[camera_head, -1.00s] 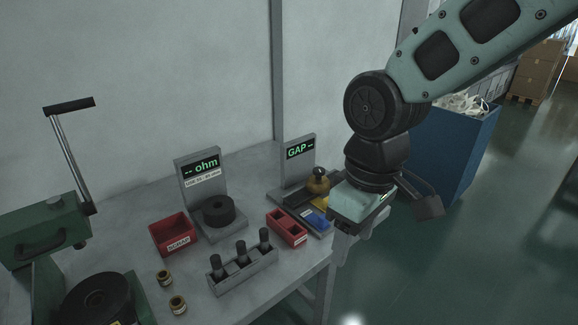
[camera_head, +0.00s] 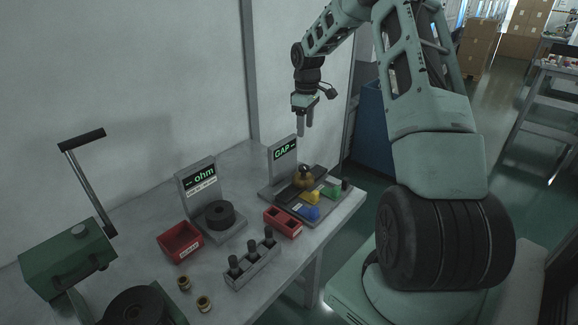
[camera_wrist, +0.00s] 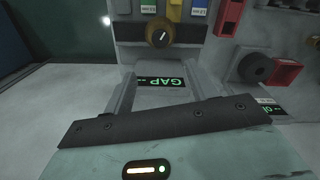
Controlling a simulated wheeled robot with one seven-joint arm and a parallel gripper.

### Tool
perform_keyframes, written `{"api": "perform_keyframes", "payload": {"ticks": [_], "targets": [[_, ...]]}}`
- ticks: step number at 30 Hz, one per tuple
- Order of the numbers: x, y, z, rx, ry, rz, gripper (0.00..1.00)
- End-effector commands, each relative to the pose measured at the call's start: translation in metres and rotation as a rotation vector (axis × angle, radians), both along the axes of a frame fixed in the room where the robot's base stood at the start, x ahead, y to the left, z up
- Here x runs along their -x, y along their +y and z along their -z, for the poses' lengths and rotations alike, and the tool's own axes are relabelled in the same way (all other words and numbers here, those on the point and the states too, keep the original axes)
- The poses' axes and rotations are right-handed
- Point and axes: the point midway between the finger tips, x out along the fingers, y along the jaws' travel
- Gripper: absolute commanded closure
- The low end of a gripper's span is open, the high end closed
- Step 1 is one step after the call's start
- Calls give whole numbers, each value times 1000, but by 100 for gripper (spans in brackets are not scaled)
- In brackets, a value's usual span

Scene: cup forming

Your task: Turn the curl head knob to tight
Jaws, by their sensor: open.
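A round brass-coloured knob (camera_head: 304,178) with a dark top sits on the grey station in front of the upright GAP display (camera_head: 284,150). In the wrist view the knob (camera_wrist: 160,36) shows a white pointer line slanting toward upper right; I cannot read any tight mark beside it.
Yellow, green and blue blocks (camera_head: 311,213) lie in front of the knob. A red bin (camera_head: 283,222), a rack of dark pegs (camera_head: 252,265), an ohm display (camera_head: 197,183) and a green lever press (camera_head: 68,262) stand leftward. A blue bin (camera_head: 371,130) is behind the bench.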

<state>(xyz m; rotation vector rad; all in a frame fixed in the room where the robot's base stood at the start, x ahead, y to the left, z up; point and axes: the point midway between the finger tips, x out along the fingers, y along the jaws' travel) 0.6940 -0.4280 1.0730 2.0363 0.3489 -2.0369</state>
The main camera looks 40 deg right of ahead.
Motion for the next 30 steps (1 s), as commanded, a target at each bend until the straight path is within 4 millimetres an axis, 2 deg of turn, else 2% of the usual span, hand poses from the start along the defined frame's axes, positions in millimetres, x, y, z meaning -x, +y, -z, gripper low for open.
{"api": "perform_keyframes", "payload": {"ticks": [21,24,30], "targets": [[0,3,137,-3,2,-1,43],[0,3,151,-2,2,-1,43],[0,2,165,0,0,0,43]]}}
